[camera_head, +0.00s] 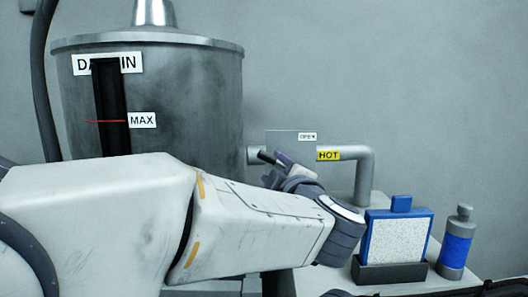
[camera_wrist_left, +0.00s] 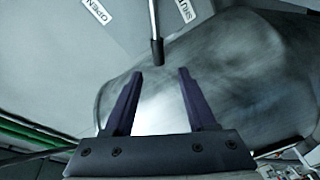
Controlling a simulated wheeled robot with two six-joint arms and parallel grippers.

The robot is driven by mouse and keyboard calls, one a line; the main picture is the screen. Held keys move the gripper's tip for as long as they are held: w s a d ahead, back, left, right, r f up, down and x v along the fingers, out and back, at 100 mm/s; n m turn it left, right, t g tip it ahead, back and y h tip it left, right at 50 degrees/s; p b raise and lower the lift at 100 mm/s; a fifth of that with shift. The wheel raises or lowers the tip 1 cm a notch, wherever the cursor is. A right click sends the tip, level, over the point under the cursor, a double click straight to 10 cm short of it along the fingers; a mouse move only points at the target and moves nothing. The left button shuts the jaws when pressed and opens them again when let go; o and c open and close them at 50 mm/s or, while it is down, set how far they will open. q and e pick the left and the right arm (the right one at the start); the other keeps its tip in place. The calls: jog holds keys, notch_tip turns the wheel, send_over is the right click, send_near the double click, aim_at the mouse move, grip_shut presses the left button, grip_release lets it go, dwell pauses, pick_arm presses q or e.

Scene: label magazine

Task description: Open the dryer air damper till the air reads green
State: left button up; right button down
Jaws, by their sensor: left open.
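The grey metal dryer (camera_head: 215,95) stands at the left in the head view. A grey damper plate (camera_head: 283,141) with an OPEN label is beside it, over a pipe. In the left wrist view the plate (camera_wrist_left: 130,30) carries OPEN and SHUT labels, and a thin lever (camera_wrist_left: 155,30) with a dark end lies between them. My left gripper (camera_head: 273,158) is in front of the plate. Its fingers (camera_wrist_left: 160,75) are open and empty; the lever's end is just beyond the fingertips, roughly between them in the picture. I see no green air reading. My right gripper is not in view.
A pipe (camera_head: 363,180) with a yellow HOT tag (camera_head: 328,155) bends down right of the plate. A blue-framed filter panel (camera_head: 399,238) in a dark stand and a blue-banded bottle (camera_head: 456,245) stand on the right. My left arm hides the dryer's lower part.

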aim_at(267, 158)
pick_arm(q)
jog(key=p+x, duration=0.1)
jog(key=x, duration=0.3)
jog(key=p+x, duration=0.2)
jog(key=x, duration=0.2)
jog(key=shift+w+d+r+p, duration=0.1)
jog(key=shift+w+d+p, duration=0.1)
jog(key=shift+w+p, duration=0.1)
jog(key=shift+w+a, duration=0.15)
jog(key=shift+w, duration=0.5)
grip_shut()
dwell(0.4)
